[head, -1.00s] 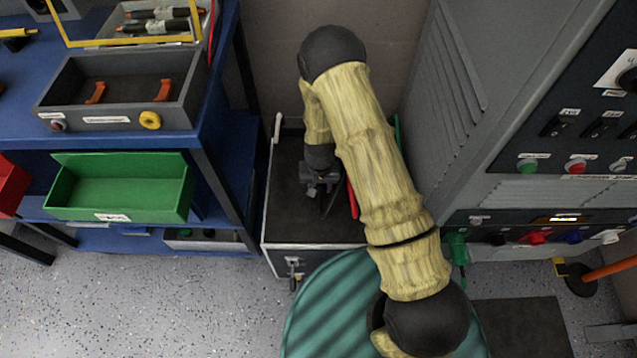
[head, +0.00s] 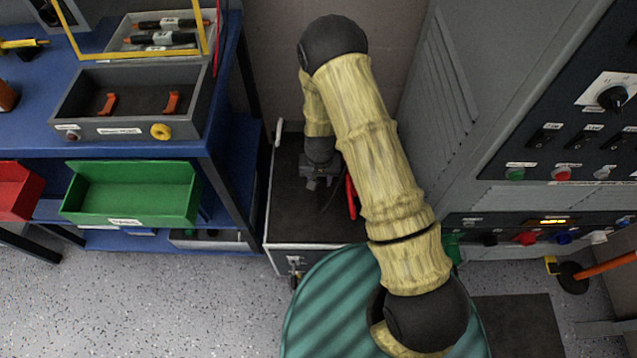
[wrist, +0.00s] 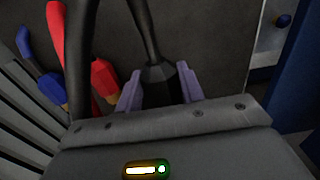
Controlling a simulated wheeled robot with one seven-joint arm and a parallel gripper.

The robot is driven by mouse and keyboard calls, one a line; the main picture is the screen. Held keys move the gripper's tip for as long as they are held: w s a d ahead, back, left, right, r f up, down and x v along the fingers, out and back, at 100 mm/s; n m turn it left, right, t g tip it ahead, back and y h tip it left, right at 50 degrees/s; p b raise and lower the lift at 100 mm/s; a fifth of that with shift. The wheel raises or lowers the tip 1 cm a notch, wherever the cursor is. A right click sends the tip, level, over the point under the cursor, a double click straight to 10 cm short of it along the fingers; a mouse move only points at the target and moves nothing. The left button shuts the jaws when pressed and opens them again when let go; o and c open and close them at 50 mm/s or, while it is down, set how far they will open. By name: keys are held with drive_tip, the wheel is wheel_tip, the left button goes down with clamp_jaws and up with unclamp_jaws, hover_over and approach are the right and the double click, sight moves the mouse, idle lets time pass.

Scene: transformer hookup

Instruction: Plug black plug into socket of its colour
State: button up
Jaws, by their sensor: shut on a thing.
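In the wrist view my gripper (wrist: 158,92) is shut on the black plug (wrist: 160,76), one pale purple finger on each side. The plug's black cable runs away towards the top of the view. In the head view my gripper (head: 320,178) is over the dark top of a low case (head: 300,222), and the plug is hard to make out. The black socket (head: 490,240) is in the row low on the grey cabinet at the right, far from my gripper.
A red plug (wrist: 101,82) and a blue plug (wrist: 46,86) lie beside the held plug. Red (head: 525,238), blue (head: 562,237) and white (head: 599,237) sockets share the cabinet row. A blue shelf (head: 225,165) stands left of the case. A striped green round surface (head: 325,305) is in front.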

drive_tip(key=shift+r, duration=0.2)
drive_tip(key=w+d+r, duration=0.4)
drive_tip(key=d+r, duration=0.9)
drive_tip(key=shift+d+r, duration=0.3)
drive_tip(key=shift+w, duration=0.1)
drive_tip(key=shift+f, duration=0.1)
